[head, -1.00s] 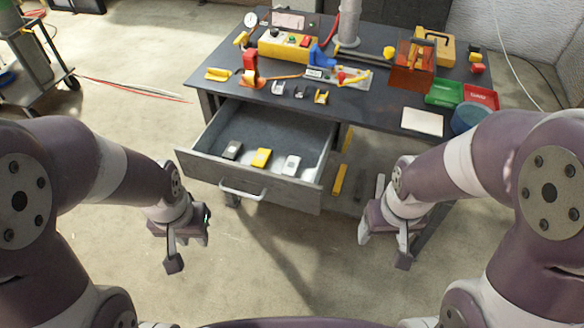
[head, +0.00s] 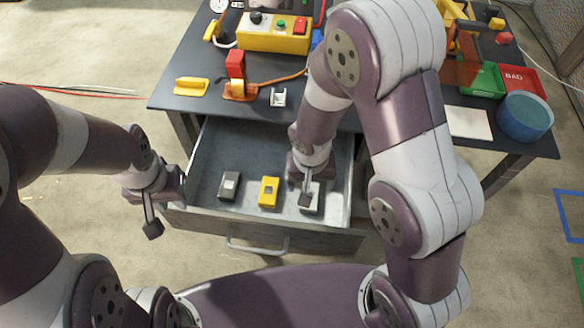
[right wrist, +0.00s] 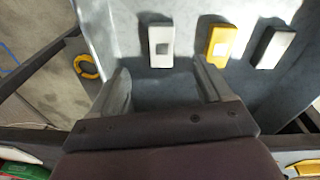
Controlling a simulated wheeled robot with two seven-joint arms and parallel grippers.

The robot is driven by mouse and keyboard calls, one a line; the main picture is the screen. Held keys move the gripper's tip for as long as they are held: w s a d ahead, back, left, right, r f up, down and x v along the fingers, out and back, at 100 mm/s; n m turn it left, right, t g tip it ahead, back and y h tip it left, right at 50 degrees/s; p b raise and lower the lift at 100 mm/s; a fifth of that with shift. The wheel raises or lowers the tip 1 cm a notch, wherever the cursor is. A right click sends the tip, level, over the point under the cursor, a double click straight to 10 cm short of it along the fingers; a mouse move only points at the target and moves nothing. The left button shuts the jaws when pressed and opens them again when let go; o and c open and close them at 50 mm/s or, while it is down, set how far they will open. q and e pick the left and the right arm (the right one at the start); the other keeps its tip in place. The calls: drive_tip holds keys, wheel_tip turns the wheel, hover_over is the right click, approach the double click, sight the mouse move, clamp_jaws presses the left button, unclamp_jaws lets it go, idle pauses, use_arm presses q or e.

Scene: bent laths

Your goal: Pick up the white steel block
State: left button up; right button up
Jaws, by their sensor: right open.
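The white steel block (head: 314,196) lies in the open drawer (head: 347,184), at its right side in the head view. It shows in the right wrist view (right wrist: 161,47) with a grey square on top. My right gripper (head: 305,192) is over it and partly hides it in the head view. In the right wrist view my right gripper (right wrist: 163,88) is open and empty, its fingers spread below the block in the picture, which lies in line with the gap. My left gripper (head: 160,218) is left of the drawer front; its jaw opening is unclear.
A yellow block (head: 268,192) and a grey block (head: 229,186) lie left of the white one in the drawer, spaced apart. The drawer walls surround them. The tabletop (head: 190,98) behind carries a yellow control box (head: 273,37) and other items.

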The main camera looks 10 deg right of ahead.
drive_tip(key=w, duration=0.2)
drive_tip(key=m+b, duration=0.2)
drive_tip(key=b, duration=0.2)
hover_over(315, 187)
drive_tip(key=s+a, duration=0.3)
drive_tip(key=shift+t, duration=0.3)
wheel_tip(315, 187, down, 7)
drive_tip(key=shift+f+b, duration=0.25)
drive_tip(key=shift+b, duration=0.15)
drive_tip(key=f+b, duration=0.1)
drive_tip(key=f, duration=0.1)
drive_tip(key=d+f+b, duration=0.1)
drive_tip(key=f+b, duration=0.1)
drive_tip(key=shift+w+f, duration=0.15)
drive_tip(key=shift+f, duration=0.05)
drive_tip(key=shift+w+f, duration=0.15)
drive_tip(key=shift+f, duration=0.1)
drive_tip(key=shift+r, duration=0.1)
use_arm(q)
wheel_tip(315, 187, down, 8)
drive_tip(key=shift+r, duration=0.2)
use_arm(e)
drive_tip(key=shift+r, duration=0.1)
